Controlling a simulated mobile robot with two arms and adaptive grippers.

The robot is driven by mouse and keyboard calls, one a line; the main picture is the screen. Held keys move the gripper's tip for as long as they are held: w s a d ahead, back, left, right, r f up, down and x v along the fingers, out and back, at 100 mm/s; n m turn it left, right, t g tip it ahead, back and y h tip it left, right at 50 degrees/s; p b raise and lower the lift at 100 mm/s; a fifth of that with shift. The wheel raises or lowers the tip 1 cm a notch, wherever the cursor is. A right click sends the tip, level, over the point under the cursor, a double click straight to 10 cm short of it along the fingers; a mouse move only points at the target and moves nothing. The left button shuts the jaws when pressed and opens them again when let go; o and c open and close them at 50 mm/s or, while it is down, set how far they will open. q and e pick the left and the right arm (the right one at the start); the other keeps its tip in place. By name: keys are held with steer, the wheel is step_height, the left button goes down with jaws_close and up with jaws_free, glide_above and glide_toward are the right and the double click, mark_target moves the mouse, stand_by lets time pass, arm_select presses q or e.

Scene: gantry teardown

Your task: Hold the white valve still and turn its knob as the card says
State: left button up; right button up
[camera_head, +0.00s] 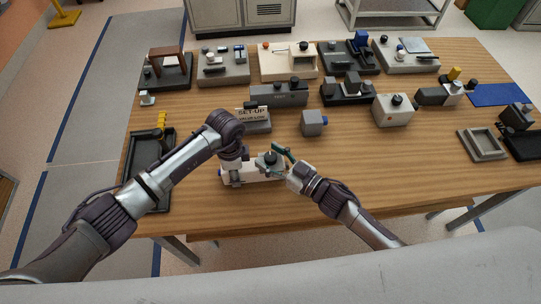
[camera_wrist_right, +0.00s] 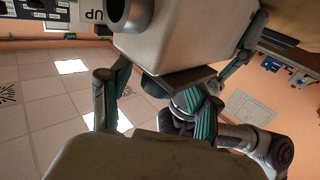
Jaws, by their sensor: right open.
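The white valve (camera_head: 262,176) is on the wooden table near its front edge, with a dark round knob (camera_head: 270,157) on top. My right gripper (camera_head: 273,160) is open, its green-padded fingers close around the knob; I cannot tell whether they touch it. My left gripper (camera_head: 234,172) points down at the valve's left end and partly hides it; whether it is closed on the body is unclear.
A dark tray (camera_head: 135,170) lies at the left beside my left arm. Several fixtures fill the back. The table right of my right gripper is clear up to a grey tray (camera_head: 482,146).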

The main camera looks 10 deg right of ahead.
jaws_close()
stand_by(0.3)
steer(key=shift+n+g+y, duration=0.3)
steer(key=shift+g, duration=0.1)
steer(key=shift+w+n+g+y, duration=0.1)
steer(key=shift+n+g+y, duration=0.5)
steer(key=shift+g, duration=0.1)
steer(key=n+g+y, duration=0.1)
steer(key=n+g, duration=0.1)
steer(key=g, duration=0.1)
steer(key=n+g+y, duration=0.2)
steer(key=n+g, duration=0.1)
steer(key=g, duration=0.1)
steer(key=n+g, duration=0.2)
steer(key=g, duration=0.1)
steer(key=n+g, duration=0.2)
steer(key=g, duration=0.2)
steer(key=shift+f, duration=0.15)
steer(key=shift+n, duration=0.3)
steer(key=shift+n+g, duration=0.3)
steer(key=shift+g, duration=0.3)
